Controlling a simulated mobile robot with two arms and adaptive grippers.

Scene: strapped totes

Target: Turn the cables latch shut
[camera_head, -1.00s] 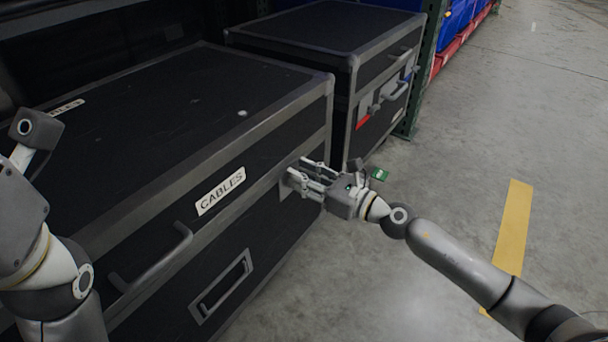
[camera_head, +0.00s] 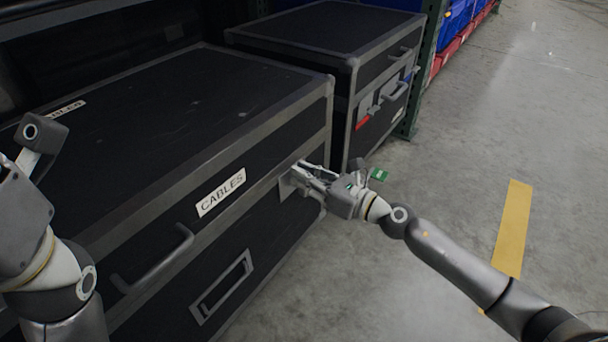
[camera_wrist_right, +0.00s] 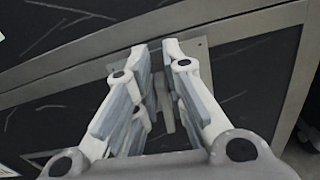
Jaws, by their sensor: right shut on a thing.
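The cables case (camera_head: 130,130) is a large black case with grey metal edging and a white CABLES label (camera_head: 221,193) on its front. The latch (camera_head: 286,188) is a metal plate near the right end of its front, partly hidden by my right gripper (camera_head: 302,174). That gripper is shut on the latch's turning piece, at the front face. In the right wrist view, the two fingers (camera_wrist_right: 163,62) stand close together around a narrow grey piece, with the latch plate (camera_wrist_right: 200,48) behind them.
A bar handle (camera_head: 155,262) and a recessed metal frame (camera_head: 222,287) are on the case front. A second black case (camera_head: 330,40) with handles stands behind, beside a green rack post (camera_head: 425,70).

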